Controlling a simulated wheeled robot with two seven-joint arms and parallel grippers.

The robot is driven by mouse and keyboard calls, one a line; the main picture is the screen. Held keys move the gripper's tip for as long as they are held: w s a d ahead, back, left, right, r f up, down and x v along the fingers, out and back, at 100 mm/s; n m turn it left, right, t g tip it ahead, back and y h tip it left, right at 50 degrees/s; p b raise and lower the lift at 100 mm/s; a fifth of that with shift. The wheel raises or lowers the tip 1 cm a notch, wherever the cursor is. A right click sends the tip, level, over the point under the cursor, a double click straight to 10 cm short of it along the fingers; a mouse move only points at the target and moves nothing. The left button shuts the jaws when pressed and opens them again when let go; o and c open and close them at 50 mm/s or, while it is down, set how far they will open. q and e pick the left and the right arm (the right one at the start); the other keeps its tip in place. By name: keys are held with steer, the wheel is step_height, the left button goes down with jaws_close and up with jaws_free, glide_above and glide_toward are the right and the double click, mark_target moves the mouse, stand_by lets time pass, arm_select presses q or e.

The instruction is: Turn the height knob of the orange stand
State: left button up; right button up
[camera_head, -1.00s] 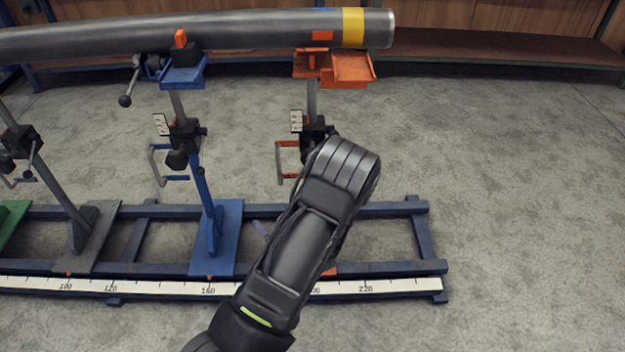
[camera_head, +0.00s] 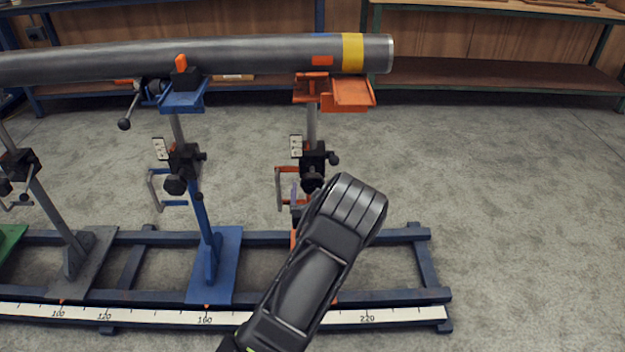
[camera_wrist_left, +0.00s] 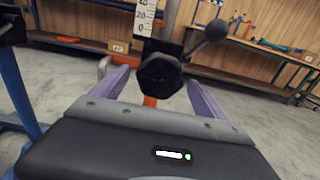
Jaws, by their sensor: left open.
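The orange stand (camera_head: 312,125) holds up the yellow-banded end of the pipe (camera_head: 250,56). Its black clamp block has a dark faceted knob (camera_head: 312,180), just above my left arm in the head view. In the left wrist view the knob (camera_wrist_left: 160,75) is large and central, below a white scale (camera_wrist_left: 146,18). My left gripper (camera_wrist_left: 160,88) is open, its purple fingers on either side of the knob. Contact cannot be told. In the head view, my arm hides most of the gripper and the stand's lower part. My right gripper is not in view.
A lever with a black ball (camera_wrist_left: 216,30) sticks out right of the knob. The orange crank handle (camera_head: 280,188) is left of the post. The blue stand (camera_head: 205,195) is farther left, on the same rail frame (camera_head: 425,265). Floor at the right is clear.

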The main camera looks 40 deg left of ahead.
mark_target(313, 178)
arm_select(q)
steer(key=b+x, duration=0.1)
steer(key=x, duration=0.4)
steer(key=shift+w+a, duration=0.1)
steer(key=shift+a, duration=0.05)
steer(key=c, duration=1.4)
